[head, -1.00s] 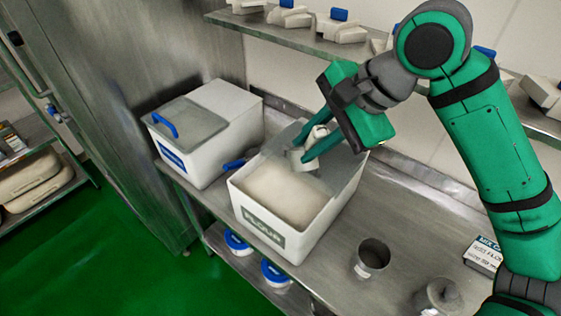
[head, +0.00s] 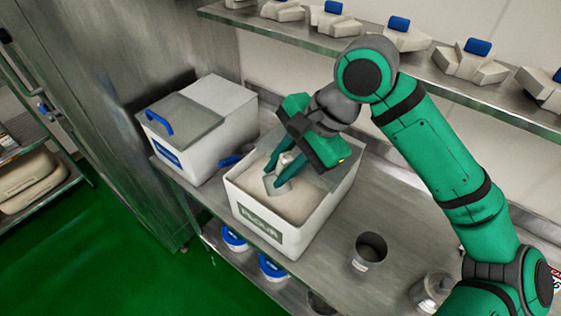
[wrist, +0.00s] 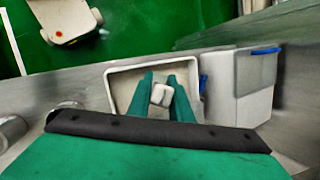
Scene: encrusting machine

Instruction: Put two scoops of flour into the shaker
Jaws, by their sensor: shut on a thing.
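The flour bin (head: 272,235) is a white open box labelled FLOUR on the steel table, with pale flour (head: 306,203) inside. My gripper (head: 279,175) reaches down into it and is shut on a light-coloured scoop (head: 282,184). The scoop's lower part is at the flour surface; I cannot tell how deep it is or whether it holds flour. In the wrist view the scoop (wrist: 161,95) sits between the two green fingers above the bin (wrist: 110,82). An open metal cup (head: 368,252), likely the shaker body, stands on the table right of the bin.
A metal lid-like piece (head: 432,290) lies near the front right, partly behind my arm. A second white bin (head: 205,150) with a blue-handled lid stands left. A shelf (head: 400,62) with several blue-topped pieces runs behind. Blue-lidded tubs (head: 273,266) sit below.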

